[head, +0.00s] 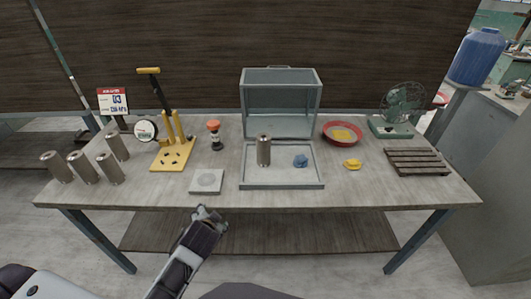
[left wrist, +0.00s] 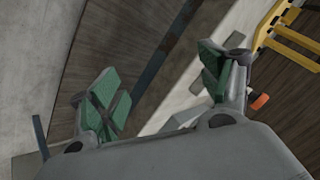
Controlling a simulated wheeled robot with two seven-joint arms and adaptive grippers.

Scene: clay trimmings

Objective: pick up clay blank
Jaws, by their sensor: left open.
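No object is plainly marked as the clay blank. A grey-brown cylinder (head: 264,151) stands upright in the shallow grey tray (head: 282,186). Similar cylinders (head: 82,167) stand in a group at the table's left end. A blue lump (head: 300,161) lies in the tray, right of the cylinder, and a yellow lump (head: 352,164) lies on the table right of the tray. My left gripper (head: 208,213) is in front of the table's front edge, apart from all of these. In the left wrist view its green-padded fingers (left wrist: 163,85) are apart with nothing between them. My right gripper is not seen.
A yellow lever press (head: 173,152), a dial gauge (head: 146,130), an orange-topped tool (head: 214,134) and a flat grey square block (head: 207,181) stand left of the tray. A red bowl (head: 342,122), fan (head: 403,105) and slatted rack (head: 417,160) are right.

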